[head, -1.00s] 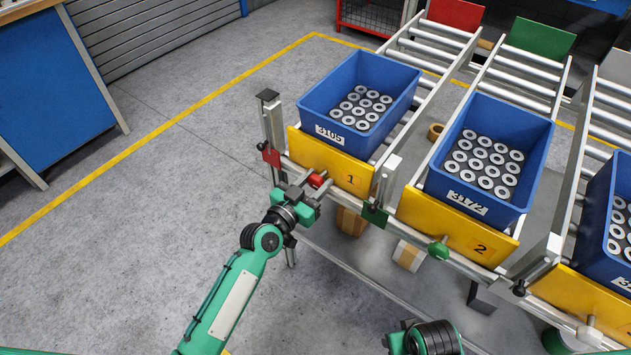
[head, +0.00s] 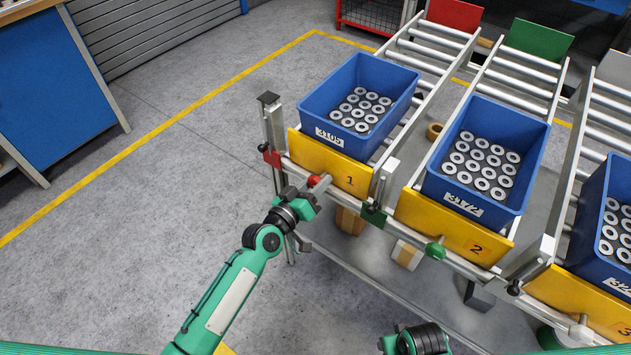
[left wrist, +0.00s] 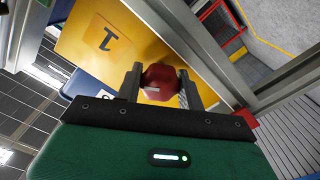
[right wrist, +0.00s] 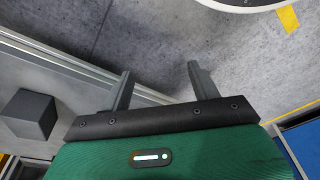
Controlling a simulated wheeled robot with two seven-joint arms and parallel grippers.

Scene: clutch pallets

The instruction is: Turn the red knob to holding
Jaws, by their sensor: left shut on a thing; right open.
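The red knob (head: 313,181) sits on the front rail below the yellow plate marked 1 (head: 330,158). In the left wrist view the knob (left wrist: 160,84) is a faceted red piece with a small pale mark, between my two fingers. My left gripper (left wrist: 160,88) is shut on it; in the head view my left gripper (head: 308,188) partly covers the knob. Any position labels around the knob are not readable. My right gripper (right wrist: 160,75) is open and empty over the floor; in the head view only part of that arm shows at the bottom.
A blue bin 3105 (head: 330,107) with metal rings stands behind plate 1. Bin 3172 (head: 443,185) is on the middle roller lane, with a green knob (head: 435,250) on the rail below. A red block (head: 272,157) is on the left corner post. Floor at left is clear.

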